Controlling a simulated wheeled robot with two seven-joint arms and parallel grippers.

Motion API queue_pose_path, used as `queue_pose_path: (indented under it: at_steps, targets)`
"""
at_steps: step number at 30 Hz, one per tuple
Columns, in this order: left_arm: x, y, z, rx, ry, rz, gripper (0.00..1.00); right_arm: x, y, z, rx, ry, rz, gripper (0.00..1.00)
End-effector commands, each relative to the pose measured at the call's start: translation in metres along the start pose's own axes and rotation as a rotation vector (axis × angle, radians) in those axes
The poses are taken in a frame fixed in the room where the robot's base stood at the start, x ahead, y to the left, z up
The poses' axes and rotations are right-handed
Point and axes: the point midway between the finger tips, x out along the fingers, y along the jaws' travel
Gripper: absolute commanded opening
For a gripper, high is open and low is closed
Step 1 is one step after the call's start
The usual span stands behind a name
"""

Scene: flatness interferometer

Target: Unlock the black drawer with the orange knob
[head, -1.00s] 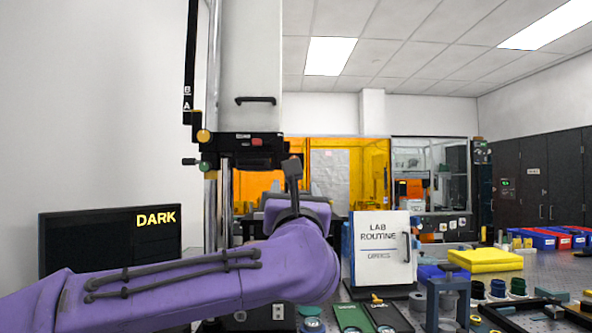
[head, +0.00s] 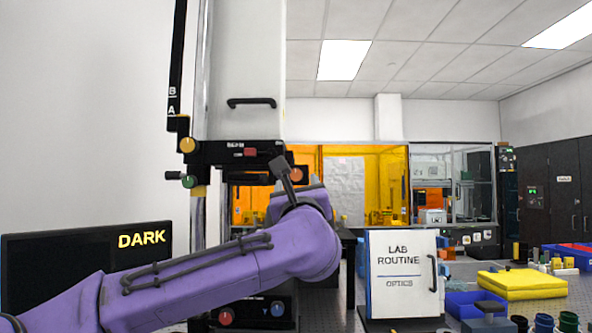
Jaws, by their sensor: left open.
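A tall white instrument column (head: 243,70) stands left of centre, with a black unit (head: 225,152) across its lower part. A yellow-orange knob (head: 187,145) and a green knob (head: 188,181) sit at its left side. A small orange round knob (head: 296,174) shows just right of the black unit. My left gripper (head: 280,166) is open, at the black unit's right end and beside the orange round knob in the picture. Contact is unclear. My purple left arm hides much of the lower instrument; I cannot make out a drawer front clearly. My right gripper is out of view.
A monitor reading DARK (head: 85,265) stands at left. A white LAB ROUTINE board (head: 403,272) stands right of my arm. A yellow pad (head: 521,284) and blue tray (head: 475,303) lie on the bench at right. Red and blue knobs show on a low black box (head: 250,316).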

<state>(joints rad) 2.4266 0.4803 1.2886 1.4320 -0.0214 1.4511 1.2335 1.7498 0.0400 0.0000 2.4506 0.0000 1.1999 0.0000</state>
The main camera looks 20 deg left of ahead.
Motion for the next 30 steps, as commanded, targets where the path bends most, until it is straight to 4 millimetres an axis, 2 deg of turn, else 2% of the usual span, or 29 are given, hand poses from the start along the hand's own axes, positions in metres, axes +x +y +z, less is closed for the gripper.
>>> queue_pose_path:
  at_steps: [1, 3, 7, 11, 18, 23, 24, 30]
  targets:
    - [0.015, -0.001, 0.004, 0.002, 0.003, 0.003, 0.61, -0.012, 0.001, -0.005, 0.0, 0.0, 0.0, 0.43]
    - [0.029, -0.001, 0.004, 0.003, 0.003, 0.002, 0.61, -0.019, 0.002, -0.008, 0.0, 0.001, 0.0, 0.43]
    - [0.049, 0.0, 0.002, 0.003, 0.002, 0.002, 0.61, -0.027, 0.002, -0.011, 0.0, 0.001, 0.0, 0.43]
    - [0.057, 0.001, 0.001, 0.003, 0.001, 0.002, 0.61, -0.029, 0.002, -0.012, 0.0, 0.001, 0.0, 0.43]
    - [0.057, 0.002, -0.001, 0.004, 0.0, 0.002, 0.61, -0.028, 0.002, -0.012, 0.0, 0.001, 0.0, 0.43]
    - [0.057, 0.002, 0.0, 0.004, 0.0, 0.002, 0.09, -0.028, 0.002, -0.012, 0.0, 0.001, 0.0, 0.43]
    - [0.057, 0.002, 0.0, 0.004, 0.0, 0.002, 0.05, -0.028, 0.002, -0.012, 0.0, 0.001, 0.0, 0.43]
    - [0.057, 0.002, 0.0, 0.012, 0.0, -0.001, 0.05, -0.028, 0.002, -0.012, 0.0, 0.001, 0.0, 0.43]
